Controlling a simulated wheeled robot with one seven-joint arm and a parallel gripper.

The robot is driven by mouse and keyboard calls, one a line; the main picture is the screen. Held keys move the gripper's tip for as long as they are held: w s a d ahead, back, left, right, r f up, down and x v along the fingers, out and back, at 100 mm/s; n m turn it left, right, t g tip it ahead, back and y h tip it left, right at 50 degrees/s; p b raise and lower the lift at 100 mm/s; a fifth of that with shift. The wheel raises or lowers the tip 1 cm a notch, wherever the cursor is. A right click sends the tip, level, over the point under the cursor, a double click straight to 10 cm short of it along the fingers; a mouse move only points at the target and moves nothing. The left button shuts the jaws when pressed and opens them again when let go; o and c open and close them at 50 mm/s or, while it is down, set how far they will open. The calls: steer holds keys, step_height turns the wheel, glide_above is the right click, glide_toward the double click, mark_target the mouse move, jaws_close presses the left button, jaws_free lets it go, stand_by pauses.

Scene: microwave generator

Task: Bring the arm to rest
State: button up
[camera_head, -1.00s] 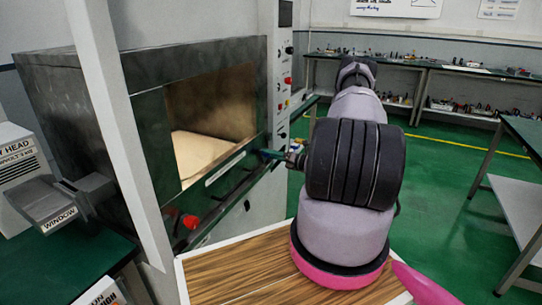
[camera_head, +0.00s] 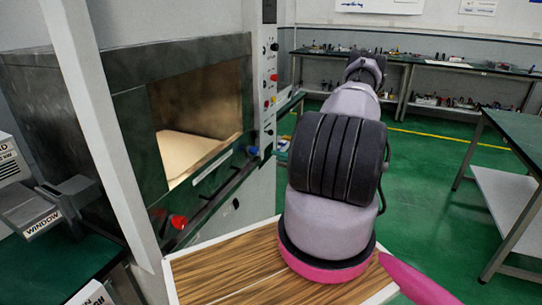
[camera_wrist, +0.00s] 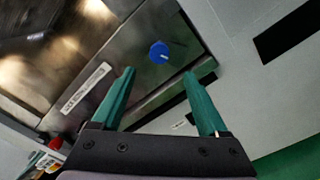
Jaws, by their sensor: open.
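My gripper (camera_wrist: 160,78) shows in the wrist view with its two green fingers spread apart and nothing between them. Beyond the fingertips is a blue knob (camera_wrist: 159,52) on the metal front of the microwave generator. I cannot tell the exact gap, but the fingers do not close on the knob. In the head view my arm (camera_head: 335,190) rises from its pink-ringed base and reaches away from the camera. It hides the gripper there. The microwave generator (camera_head: 125,100) stands at left with its chamber open and lit.
A red knob (camera_head: 178,222) sits on the generator's lower front. A control panel (camera_head: 269,90) stands at its right edge. A wooden board (camera_head: 215,270) lies by my arm's base. A table (camera_head: 515,150) is at right, with workbenches (camera_head: 425,62) behind. Green floor between is free.

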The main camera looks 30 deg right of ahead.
steer(key=shift+s+d, duration=0.25)
stand_by(0.3)
steer(key=s+a+r+n+g, duration=0.2)
steer(key=a+r+n+g, duration=0.4)
steer(key=a+r+n, duration=0.5)
steer(key=s+a+r+n+g, duration=0.2)
steer(key=a+r+n+g, duration=0.35)
steer(key=r, duration=1.05)
steer(key=s+a+r+n+t+h, duration=0.2)
steer(key=s+a+r+n+h, duration=0.2)
steer(key=s+r+n, duration=0.4)
steer(key=s+a+r+n+t+h, duration=0.2)
steer(key=s+a+r+n+h, duration=0.3)
steer(key=s+r+n, duration=0.4)
steer(key=s+r, duration=0.2)
steer(key=s, duration=0.4)
steer(key=shift+s+r, duration=0.15)
steer(key=shift+s, duration=0.25)
steer(key=shift+t, duration=0.25)
steer(key=shift+c, duration=0.4)
